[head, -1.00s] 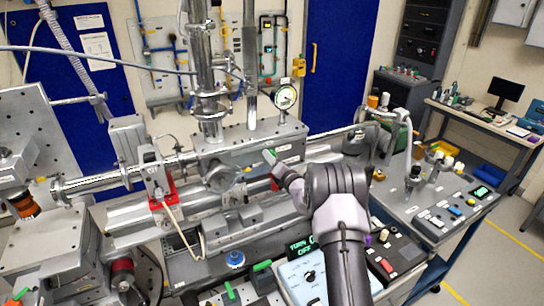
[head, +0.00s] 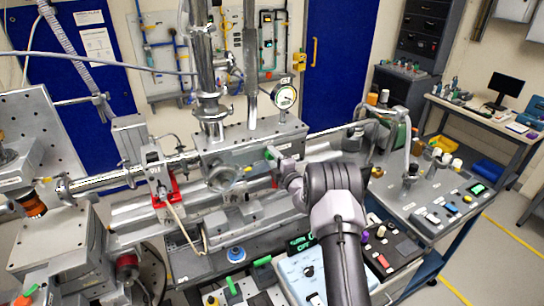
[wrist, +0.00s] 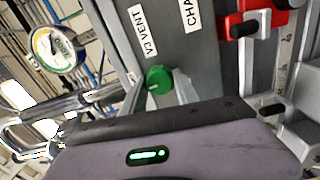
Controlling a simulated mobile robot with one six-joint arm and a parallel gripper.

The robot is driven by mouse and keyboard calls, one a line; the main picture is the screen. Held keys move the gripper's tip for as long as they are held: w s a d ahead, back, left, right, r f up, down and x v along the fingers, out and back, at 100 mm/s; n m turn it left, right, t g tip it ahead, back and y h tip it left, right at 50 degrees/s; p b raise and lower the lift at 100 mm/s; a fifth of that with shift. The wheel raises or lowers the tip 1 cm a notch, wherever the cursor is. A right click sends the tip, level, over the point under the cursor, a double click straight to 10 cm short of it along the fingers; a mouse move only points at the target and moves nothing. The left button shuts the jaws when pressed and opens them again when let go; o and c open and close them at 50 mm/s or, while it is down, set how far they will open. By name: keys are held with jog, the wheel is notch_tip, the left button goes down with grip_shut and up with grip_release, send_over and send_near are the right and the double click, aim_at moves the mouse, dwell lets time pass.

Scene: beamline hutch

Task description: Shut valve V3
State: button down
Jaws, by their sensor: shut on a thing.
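Valve V3's green handle (head: 271,153) is on the front of the grey metal chamber box (head: 240,146). In the wrist view the green handle (wrist: 158,79) sits just below the label "V3 VENT" (wrist: 143,31) and shows its rounded end with a small pale mark. My gripper (head: 276,163) reaches it from the front right and is shut on it.
A round dial gauge (head: 284,97) stands above the box, and it also shows in the wrist view (wrist: 54,48). A red clamp (head: 167,188) is on the beam pipe to the left. A control panel (head: 303,272) lies beneath my arm.

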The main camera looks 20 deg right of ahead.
jog(key=shift+m, duration=0.7)
jog(key=c, duration=0.9)
grip_release()
jog(key=shift+c, duration=0.2)
jog(key=shift+s, duration=0.1)
jog(key=s, duration=1.7)
jog(key=shift+s+d, duration=0.15)
jog(key=shift+d, duration=0.15)
